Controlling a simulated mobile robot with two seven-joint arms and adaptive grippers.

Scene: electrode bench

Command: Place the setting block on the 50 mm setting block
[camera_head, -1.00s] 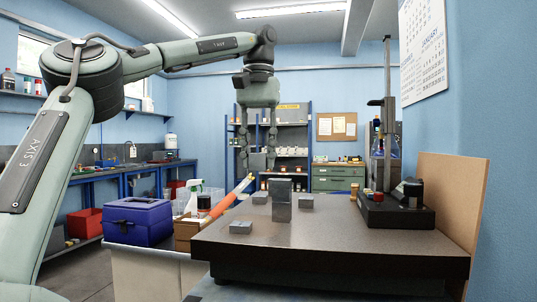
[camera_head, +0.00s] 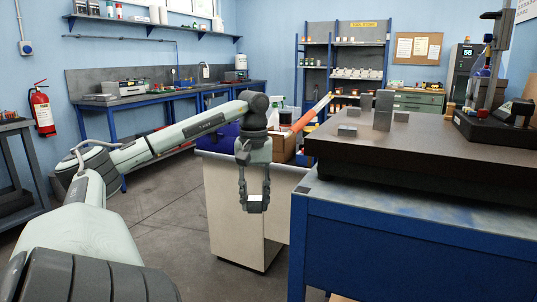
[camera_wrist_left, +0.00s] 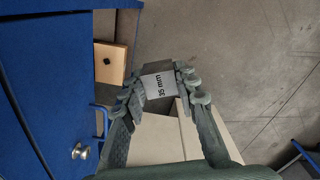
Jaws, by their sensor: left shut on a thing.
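My left gripper (camera_head: 256,202) is shut on a small grey setting block (camera_head: 257,204). It hangs low in front of a pale cabinet, left of the bench and below the plate's top. In the left wrist view the block (camera_wrist_left: 158,86) reads "35 mm" and sits between the fingertips of the gripper (camera_wrist_left: 160,90). On the dark plate stand a tall grey block (camera_head: 383,111), a small low block (camera_head: 347,131) and another small block (camera_head: 401,116). Their markings are too small to read, so I cannot tell which is the 50 mm one. My right gripper is not in view.
The dark surface plate (camera_head: 430,150) lies on a blue bench (camera_head: 390,235). A black-based measuring stand (camera_head: 495,130) is on the plate's right. The pale cabinet (camera_head: 232,205) is behind my gripper. An orange tube (camera_head: 311,113) leans near the plate's back left. The floor at left is open.

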